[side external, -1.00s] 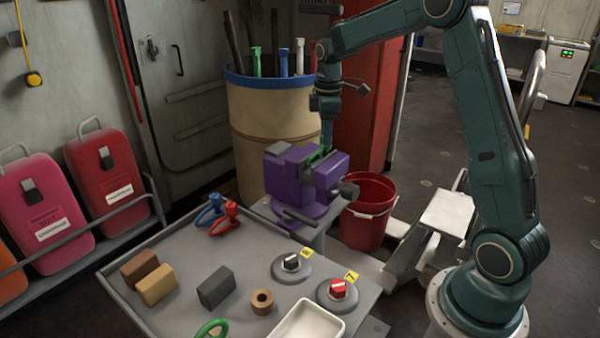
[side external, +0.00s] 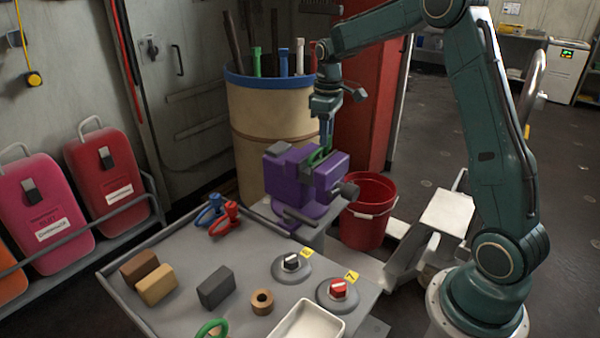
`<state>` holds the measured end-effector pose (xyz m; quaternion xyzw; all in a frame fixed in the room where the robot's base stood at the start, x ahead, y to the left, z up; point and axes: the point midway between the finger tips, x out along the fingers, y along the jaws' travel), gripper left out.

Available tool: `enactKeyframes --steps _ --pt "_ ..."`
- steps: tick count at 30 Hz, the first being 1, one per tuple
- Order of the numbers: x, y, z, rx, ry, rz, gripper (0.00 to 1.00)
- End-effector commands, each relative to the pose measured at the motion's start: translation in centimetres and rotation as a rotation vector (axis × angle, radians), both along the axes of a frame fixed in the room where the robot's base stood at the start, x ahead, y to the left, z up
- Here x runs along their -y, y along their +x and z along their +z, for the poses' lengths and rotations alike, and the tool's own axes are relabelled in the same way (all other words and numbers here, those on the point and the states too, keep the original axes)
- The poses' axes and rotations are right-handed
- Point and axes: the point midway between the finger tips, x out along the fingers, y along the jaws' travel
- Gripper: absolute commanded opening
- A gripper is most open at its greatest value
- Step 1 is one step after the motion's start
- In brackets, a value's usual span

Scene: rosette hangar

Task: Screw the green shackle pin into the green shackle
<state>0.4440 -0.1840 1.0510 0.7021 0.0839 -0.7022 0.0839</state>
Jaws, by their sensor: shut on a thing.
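The green shackle (side external: 317,157) sits in the top of the purple vise (side external: 290,180), between its jaws. Only a small green part of it shows. My gripper (side external: 326,146) points straight down over the vise, its fingertips right at the green shackle. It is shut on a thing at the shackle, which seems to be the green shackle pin. The pin is too small and too covered by the fingers to make out, and I cannot tell how far it sits in the shackle.
A grey tray table (side external: 190,290) in front holds blocks, two knobs, a white dish (side external: 306,322), a green ring (side external: 212,329) and blue (side external: 211,211) and red (side external: 226,217) shackles. A barrel (side external: 258,120) stands behind the vise, a red bucket (side external: 367,215) to its right.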

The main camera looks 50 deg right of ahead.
Motion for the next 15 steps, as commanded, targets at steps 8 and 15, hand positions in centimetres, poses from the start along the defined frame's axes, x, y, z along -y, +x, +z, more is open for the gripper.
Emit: enactKeyframes --steps 8,15 --pt "0.01 0.0 0.0 0.0 0.0 -0.126 0.0" --pt "0.02 0.0 -0.02 0.0 0.0 -0.311 0.0"
